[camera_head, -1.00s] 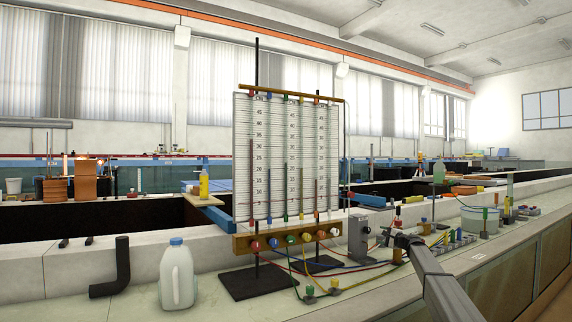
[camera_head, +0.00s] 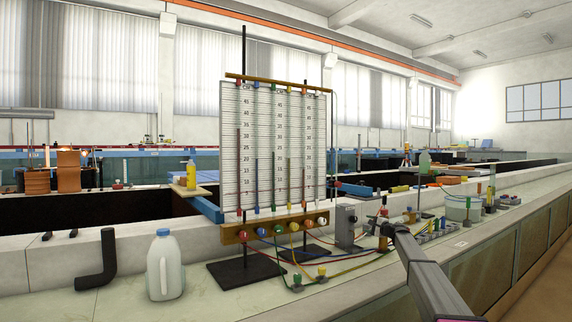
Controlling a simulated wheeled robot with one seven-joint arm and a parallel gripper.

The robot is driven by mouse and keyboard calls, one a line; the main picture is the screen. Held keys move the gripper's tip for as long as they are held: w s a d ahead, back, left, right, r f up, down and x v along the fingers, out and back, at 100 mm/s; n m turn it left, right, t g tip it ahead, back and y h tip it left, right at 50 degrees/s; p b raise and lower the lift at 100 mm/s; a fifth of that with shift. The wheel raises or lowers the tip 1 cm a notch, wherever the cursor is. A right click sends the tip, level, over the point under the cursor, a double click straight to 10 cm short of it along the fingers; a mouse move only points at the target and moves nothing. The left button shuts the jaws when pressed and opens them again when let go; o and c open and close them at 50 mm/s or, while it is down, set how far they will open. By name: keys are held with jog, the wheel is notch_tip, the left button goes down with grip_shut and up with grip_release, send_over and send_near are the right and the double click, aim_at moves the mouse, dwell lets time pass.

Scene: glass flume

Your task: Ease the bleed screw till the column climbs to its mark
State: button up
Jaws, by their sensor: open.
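The manometer board (camera_head: 270,150) is a white scaled panel with several thin coloured tubes, standing upright on the bench. Small coloured fittings line its top bar (camera_head: 285,83). I cannot tell which fitting is the bleed screw, nor read a mark. My gripper (camera_head: 386,226) is to the right of the board, apart from it, above the bench. It is small in view, open, with nothing seen in it.
A grey box (camera_head: 347,225) stands between the board and my gripper. Coloured hoses run over the bench to small fittings (camera_head: 321,273). A white jug (camera_head: 164,266) and a black elbow pipe (camera_head: 100,262) stand left. A clear tub (camera_head: 461,208) is at right.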

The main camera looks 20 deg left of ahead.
aim_at(356, 220)
jog(key=w+a+n, duration=0.2)
jog(key=n, duration=0.2)
jog(key=w+a+n, duration=0.2)
jog(key=a+n, duration=0.1)
jog(key=n, duration=0.2)
jog(key=w+a+n, duration=0.2)
jog(key=a+n, duration=0.1)
jog(key=n, duration=0.1)
jog(key=shift+w, duration=0.4)
jog(key=shift+a, duration=0.1)
jog(key=c, duration=0.9)
